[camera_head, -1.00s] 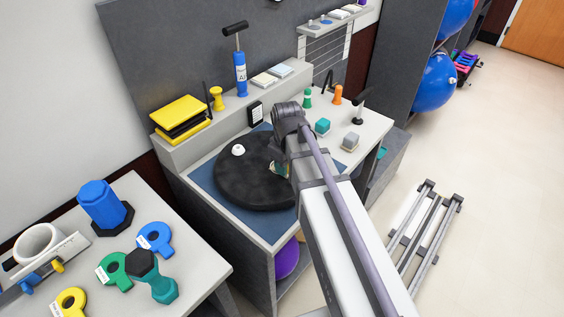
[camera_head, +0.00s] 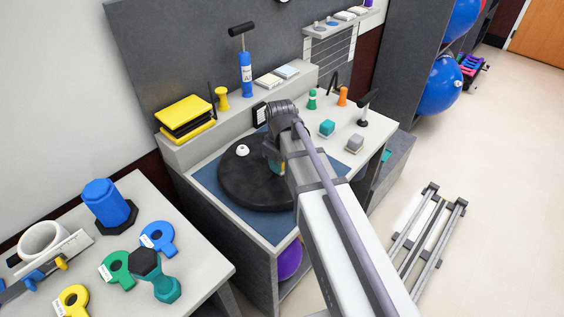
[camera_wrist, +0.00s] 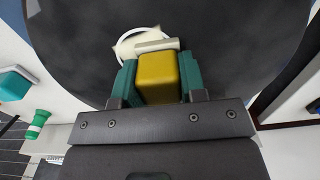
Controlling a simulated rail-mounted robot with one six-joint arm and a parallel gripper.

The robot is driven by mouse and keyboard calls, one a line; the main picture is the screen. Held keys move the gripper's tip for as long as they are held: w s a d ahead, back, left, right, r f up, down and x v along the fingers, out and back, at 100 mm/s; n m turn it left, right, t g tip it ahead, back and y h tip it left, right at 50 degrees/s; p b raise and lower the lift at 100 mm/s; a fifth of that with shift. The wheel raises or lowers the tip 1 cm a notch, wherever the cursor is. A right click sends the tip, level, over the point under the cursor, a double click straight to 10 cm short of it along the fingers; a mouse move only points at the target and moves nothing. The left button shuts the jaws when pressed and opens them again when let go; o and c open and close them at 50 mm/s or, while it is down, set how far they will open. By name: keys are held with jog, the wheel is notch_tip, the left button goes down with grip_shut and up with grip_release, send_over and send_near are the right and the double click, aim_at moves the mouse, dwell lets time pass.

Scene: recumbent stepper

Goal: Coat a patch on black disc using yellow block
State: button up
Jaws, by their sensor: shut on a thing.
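The black disc (camera_head: 238,184) lies flat on a blue mat on the bench, with a small white knob (camera_head: 242,150) on its top. In the wrist view the disc (camera_wrist: 220,45) fills most of the background. My gripper (camera_wrist: 157,78) is shut on the yellow block (camera_wrist: 158,77), with a green finger on each side of it. A pale piece lies at the block's far end, over a white ring outline (camera_wrist: 172,34) on the disc. Whether the block touches the disc cannot be told. In the head view my arm hides most of the gripper and block.
Teal and grey blocks (camera_head: 327,128) and green and orange pegs (camera_head: 343,96) stand right of the disc. A shelf behind holds a yellow box (camera_head: 184,117) and a blue pump (camera_head: 246,75). A side table at left holds a dumbbell (camera_head: 155,277) and colored rings.

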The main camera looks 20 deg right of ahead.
jog(key=shift+w+a, duration=0.6)
jog(key=shift+w, duration=0.05)
jog(key=shift+s+d, duration=1.1)
